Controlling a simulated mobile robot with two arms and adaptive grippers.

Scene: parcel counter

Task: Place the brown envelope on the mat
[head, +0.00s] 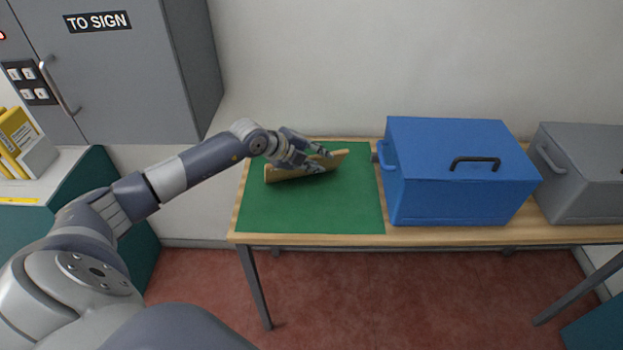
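The brown envelope (285,174) is at the far part of the green mat (310,212), seen nearly edge-on and tilted. I cannot tell whether its lower edge touches the mat or hangs just above it. My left gripper (318,164) is at the envelope, its fingers around the middle of it, and appears shut on it. The gripper hides part of the envelope. The mat lies flat on the left end of the wooden table (440,235). My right gripper is not in view.
A blue box (440,185) with a black handle stands right of the mat, and a grey box (580,180) stands beyond it. A grey cabinet (120,80) marked "TO SIGN" hangs at the left. The front of the mat is clear.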

